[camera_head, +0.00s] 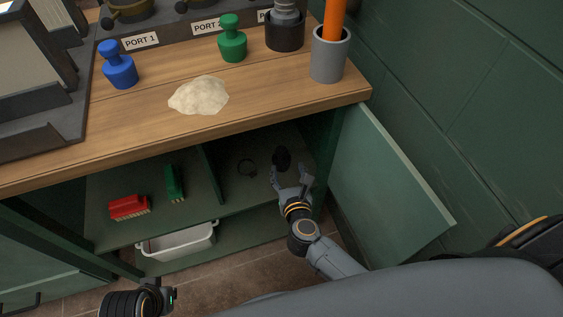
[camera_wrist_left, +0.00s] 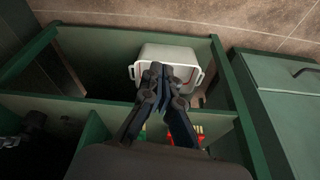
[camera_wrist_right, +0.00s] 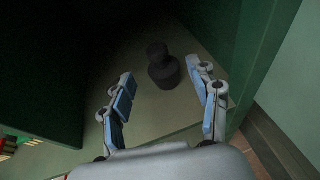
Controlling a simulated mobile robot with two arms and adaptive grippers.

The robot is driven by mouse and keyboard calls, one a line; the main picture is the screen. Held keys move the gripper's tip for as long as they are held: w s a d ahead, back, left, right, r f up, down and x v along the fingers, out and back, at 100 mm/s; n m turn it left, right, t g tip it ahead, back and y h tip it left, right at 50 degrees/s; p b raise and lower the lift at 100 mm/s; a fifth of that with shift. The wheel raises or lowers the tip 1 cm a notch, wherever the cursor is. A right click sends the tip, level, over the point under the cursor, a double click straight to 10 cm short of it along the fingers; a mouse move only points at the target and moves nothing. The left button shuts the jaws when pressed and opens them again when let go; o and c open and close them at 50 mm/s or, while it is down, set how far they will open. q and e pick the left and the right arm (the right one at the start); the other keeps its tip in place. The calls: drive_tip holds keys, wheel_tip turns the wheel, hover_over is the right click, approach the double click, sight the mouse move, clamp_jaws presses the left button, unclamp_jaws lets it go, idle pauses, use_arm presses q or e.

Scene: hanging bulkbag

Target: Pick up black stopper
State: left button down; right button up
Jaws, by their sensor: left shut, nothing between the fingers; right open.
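The black stopper (camera_head: 282,158) stands on the cabinet shelf, in the right compartment. In the right wrist view the stopper (camera_wrist_right: 163,66) is dark, with a wide base and a narrower knob, and shows ahead of the fingertips, nearer the right finger. My right gripper (camera_head: 290,172) reaches into the compartment, open and empty, just in front of the stopper. It also shows in the right wrist view (camera_wrist_right: 165,84). My left gripper (camera_wrist_left: 160,72) is shut and empty in the left wrist view, with the white bin behind its tips.
A white bin (camera_head: 180,242) stands below. The open door (camera_head: 385,180) bounds the right. Blue (camera_head: 119,65) and green (camera_head: 232,38) stoppers stand on the countertop.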

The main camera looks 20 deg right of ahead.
sight(282, 152)
drive_tip(key=b+x, duration=0.1)
drive_tip(key=x, duration=0.4)
drive_tip(key=shift+w, duration=0.15)
drive_tip(key=x, duration=0.2)
drive_tip(key=b+x, duration=0.1)
drive_tip(key=shift+w+a, duration=0.2)
drive_tip(key=shift+w, duration=0.2)
drive_tip(key=shift+w+d+f, duration=0.1)
drive_tip(key=shift+w+f, duration=0.05)
drive_tip(key=shift+w, duration=0.3)
use_arm(q)
drive_tip(key=v, duration=0.5)
drive_tip(key=shift+a+r, duration=0.1)
drive_tip(key=shift+r, duration=0.05)
use_arm(e)
clamp_jaws()
